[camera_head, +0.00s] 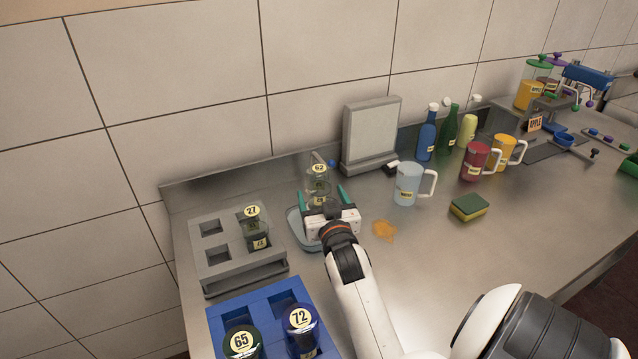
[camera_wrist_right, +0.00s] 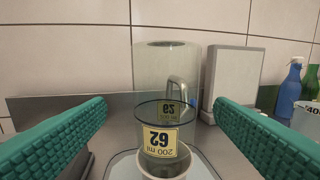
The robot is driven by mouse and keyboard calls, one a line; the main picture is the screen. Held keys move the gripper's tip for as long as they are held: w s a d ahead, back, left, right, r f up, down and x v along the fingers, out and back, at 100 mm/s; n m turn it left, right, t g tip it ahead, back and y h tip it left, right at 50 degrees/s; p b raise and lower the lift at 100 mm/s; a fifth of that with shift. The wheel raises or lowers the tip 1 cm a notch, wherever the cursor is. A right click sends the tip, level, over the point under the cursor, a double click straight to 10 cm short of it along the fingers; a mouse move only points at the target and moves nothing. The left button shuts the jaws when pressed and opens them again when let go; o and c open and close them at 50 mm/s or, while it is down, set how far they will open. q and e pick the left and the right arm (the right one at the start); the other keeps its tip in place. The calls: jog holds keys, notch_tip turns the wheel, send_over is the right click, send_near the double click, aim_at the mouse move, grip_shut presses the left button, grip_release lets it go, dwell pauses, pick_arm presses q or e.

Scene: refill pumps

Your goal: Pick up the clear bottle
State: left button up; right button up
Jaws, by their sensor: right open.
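The clear bottle (camera_head: 318,184), marked 62, stands upright in or over a pale shallow tray (camera_head: 292,219) near the back of the counter. In the right wrist view the clear bottle (camera_wrist_right: 160,70) is straight ahead, and its yellow 200 ml label reads upside down. My right gripper (camera_head: 323,196) is open, with its green fingers on either side of the bottle's line. In the wrist view clear gaps show between the bottle and both fingers of the right gripper (camera_wrist_right: 160,103). The bottle's lower part is partly hidden by the gripper in the head view. My left gripper is not in view.
A grey rack (camera_head: 212,258) with bottle 27 (camera_head: 254,228) stands left. A blue rack (camera_head: 262,302) with bottles 65 and 72 is in front. A grey panel (camera_head: 371,133) stands behind, right. A light-blue mug (camera_head: 407,184), sponge (camera_head: 468,207) and orange spill (camera_head: 384,231) lie right.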

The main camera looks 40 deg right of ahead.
jog(key=shift+w+d, duration=0.25)
jog(key=shift+w, duration=0.15)
jog(key=shift+w+d, duration=0.15)
jog(key=shift+w, duration=0.05)
jog(key=p+x, duration=0.1)
jog(key=x, duration=0.3)
jog(key=shift+d+r+p, duration=0.1)
jog(key=shift+d+p, duration=0.15)
jog(key=shift+p, duration=0.1)
jog(key=shift+w+d, duration=0.15)
jog(key=shift+w, duration=0.15)
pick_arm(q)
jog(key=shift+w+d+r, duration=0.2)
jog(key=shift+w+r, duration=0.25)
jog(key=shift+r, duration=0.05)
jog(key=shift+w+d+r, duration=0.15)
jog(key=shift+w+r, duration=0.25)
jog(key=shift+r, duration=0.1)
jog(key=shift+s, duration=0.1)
pick_arm(e)
jog(key=shift+s, duration=0.1)
jog(key=shift+c, duration=0.4)
